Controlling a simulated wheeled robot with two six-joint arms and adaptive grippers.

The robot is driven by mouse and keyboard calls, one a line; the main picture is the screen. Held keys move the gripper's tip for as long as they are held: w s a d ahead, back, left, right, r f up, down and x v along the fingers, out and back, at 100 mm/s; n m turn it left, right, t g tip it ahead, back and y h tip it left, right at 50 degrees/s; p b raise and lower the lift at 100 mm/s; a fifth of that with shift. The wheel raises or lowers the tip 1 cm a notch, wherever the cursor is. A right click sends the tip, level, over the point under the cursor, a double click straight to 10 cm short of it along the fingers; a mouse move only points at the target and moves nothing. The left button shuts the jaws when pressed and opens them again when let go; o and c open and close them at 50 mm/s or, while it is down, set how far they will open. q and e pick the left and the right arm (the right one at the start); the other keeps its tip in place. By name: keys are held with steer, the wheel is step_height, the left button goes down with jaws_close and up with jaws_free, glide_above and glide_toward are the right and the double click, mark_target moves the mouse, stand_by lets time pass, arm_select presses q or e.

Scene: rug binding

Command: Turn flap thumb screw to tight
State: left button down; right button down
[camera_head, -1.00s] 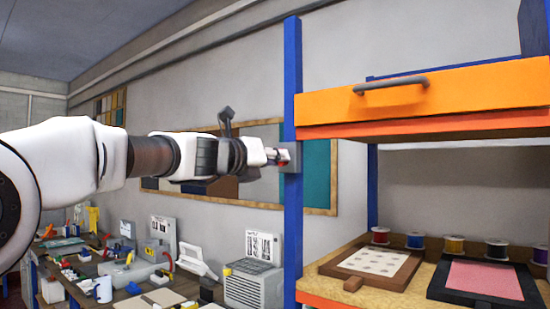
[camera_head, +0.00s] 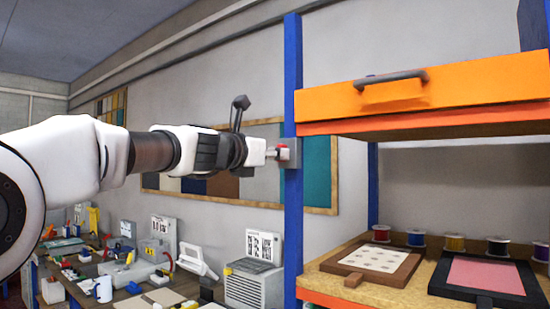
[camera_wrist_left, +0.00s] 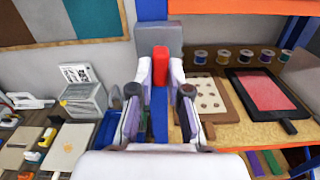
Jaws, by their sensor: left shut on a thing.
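The flap thumb screw (camera_head: 283,152) shows as a small red piece in front of a grey block (camera_head: 297,157) on the blue post. In the left wrist view the red screw (camera_wrist_left: 161,72) stands upright between my fingers, with the grey block (camera_wrist_left: 160,40) behind it. My left gripper (camera_head: 277,153) reaches it from the left and is shut on it. The fingertips in the left wrist view (camera_wrist_left: 161,80) lie on both sides of the red piece. The orange flap (camera_head: 430,98) with a dark handle is at the upper right. My right gripper is in neither view.
The blue post (camera_head: 292,230) stands right at the gripper. A shelf (camera_head: 335,292) to the right holds a brown-framed board (camera_head: 378,262), a black-framed pink board (camera_head: 485,280) and several spools. A cluttered bench (camera_head: 130,290) lies below left.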

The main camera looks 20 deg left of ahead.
arm_select(q)
steer(key=shift+a+r+m+b, duration=0.1)
steer(key=shift+m+b, duration=1.2)
steer(key=shift+m, duration=2.9)
steer(key=shift+r+m+b, duration=0.1)
steer(key=shift+m+b, duration=1.2)
steer(key=shift+m, duration=2.9)
steer(key=c, duration=1.4)
jaws_free()
steer(key=shift+o, duration=1.4)
steer(key=shift+w, duration=0.15)
